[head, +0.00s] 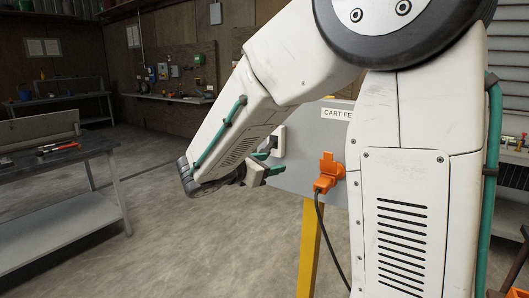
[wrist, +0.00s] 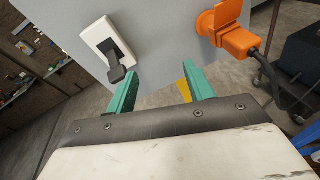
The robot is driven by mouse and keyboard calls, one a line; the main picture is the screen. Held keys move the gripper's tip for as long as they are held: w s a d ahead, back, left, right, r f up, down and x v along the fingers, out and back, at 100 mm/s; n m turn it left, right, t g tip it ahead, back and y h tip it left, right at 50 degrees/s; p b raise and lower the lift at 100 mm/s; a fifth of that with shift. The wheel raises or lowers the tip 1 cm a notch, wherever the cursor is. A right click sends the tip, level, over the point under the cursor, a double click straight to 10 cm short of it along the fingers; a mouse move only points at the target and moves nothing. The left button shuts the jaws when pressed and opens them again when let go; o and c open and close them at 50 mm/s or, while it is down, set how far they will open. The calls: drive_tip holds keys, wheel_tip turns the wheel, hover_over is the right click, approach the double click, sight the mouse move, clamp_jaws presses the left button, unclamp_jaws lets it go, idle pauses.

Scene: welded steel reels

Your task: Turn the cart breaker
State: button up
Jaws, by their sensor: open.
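The cart breaker (wrist: 104,40) is a white plate with a dark grey toggle lever on a grey panel (wrist: 166,38). In the wrist view it is at the upper left, its lever pointing down and toward the camera. In the head view the breaker's white plate (head: 279,141) shows beside my gripper, partly hidden. My gripper (wrist: 162,82) has two green fingers, open and empty, in front of the panel. The lever is just left of the left finger, not between the fingers; I cannot tell whether they touch.
An orange plug and socket (head: 327,172) with a black cable is on the panel, right of my gripper. A yellow post (head: 310,240) holds the panel up. A workbench (head: 60,160) with tools stands at left. The floor (head: 190,255) between is clear.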

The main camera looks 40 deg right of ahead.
sight(264, 151)
drive_tip(key=w+a+n+t+h, duration=0.1)
drive_tip(key=w+a+n+t, duration=0.1)
drive_tip(key=w+n+t, duration=0.3)
drive_tip(key=shift+m+g, duration=0.4)
drive_tip(key=shift+g, duration=0.5)
drive_tip(key=x, duration=0.4)
drive_tip(key=w+x, duration=0.1)
drive_tip(key=x, duration=0.3)
drive_tip(key=shift+a+f, duration=0.1)
drive_tip(key=shift+c, duration=0.3)
drive_tip(key=c, duration=0.9)
